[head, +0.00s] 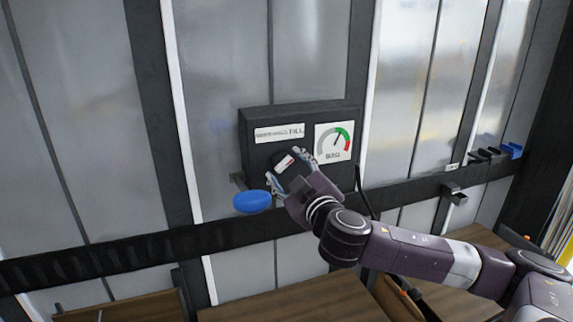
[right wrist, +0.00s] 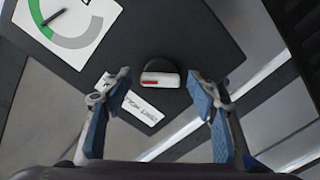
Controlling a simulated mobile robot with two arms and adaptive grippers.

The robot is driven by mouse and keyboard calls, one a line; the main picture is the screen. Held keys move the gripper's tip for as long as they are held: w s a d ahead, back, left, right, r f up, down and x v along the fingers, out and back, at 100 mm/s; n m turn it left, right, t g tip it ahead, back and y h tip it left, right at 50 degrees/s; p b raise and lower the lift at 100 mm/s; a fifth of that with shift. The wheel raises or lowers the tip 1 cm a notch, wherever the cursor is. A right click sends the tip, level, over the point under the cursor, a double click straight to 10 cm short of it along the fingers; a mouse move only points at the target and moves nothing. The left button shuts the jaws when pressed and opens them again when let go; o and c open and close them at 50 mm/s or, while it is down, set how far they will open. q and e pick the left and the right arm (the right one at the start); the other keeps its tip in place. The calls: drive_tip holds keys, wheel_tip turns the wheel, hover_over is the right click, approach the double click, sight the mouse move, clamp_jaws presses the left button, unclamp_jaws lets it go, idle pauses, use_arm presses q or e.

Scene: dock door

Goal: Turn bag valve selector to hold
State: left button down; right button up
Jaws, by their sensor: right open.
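The bag valve selector (head: 284,162) is a dark round knob with a white bar and a red mark, on the front of a dark box (head: 251,118). A white label (head: 280,134) above it ends in "FILL"; the rest is too small to read. My right gripper (head: 286,167) is open at the selector, one finger to each side. In the right wrist view the selector's bar (right wrist: 161,79) lies between the open fingertips (right wrist: 158,77), with a gap on both sides. I cannot tell whether the fingertips reach the knob's depth. My left gripper is out of view.
A gauge (head: 333,142) with green and red bands sits right of the selector. A blue oval (head: 252,201) is just below left of the gripper. A dark rail (head: 110,253) crosses the wall. Brown boards (head: 290,300) lie below, and a dark cable hangs right of the box.

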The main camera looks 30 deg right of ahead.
drive_tip(key=shift+w, duration=0.1)
drive_tip(key=shift+c, duration=0.5)
drive_tip(key=c, duration=1.1)
drive_tip(key=shift+o, duration=0.2)
drive_tip(key=shift+n, duration=0.5)
drive_tip(key=n, duration=0.3)
drive_tip(key=shift+n+p, duration=0.35)
drive_tip(key=shift+n, duration=0.05)
drive_tip(key=n+p, duration=0.1)
drive_tip(key=n, duration=0.3)
drive_tip(key=shift+n, duration=0.7)
drive_tip(key=shift+f, duration=0.1)
drive_tip(key=o, duration=1.2)
drive_tip(key=shift+c, duration=0.2)
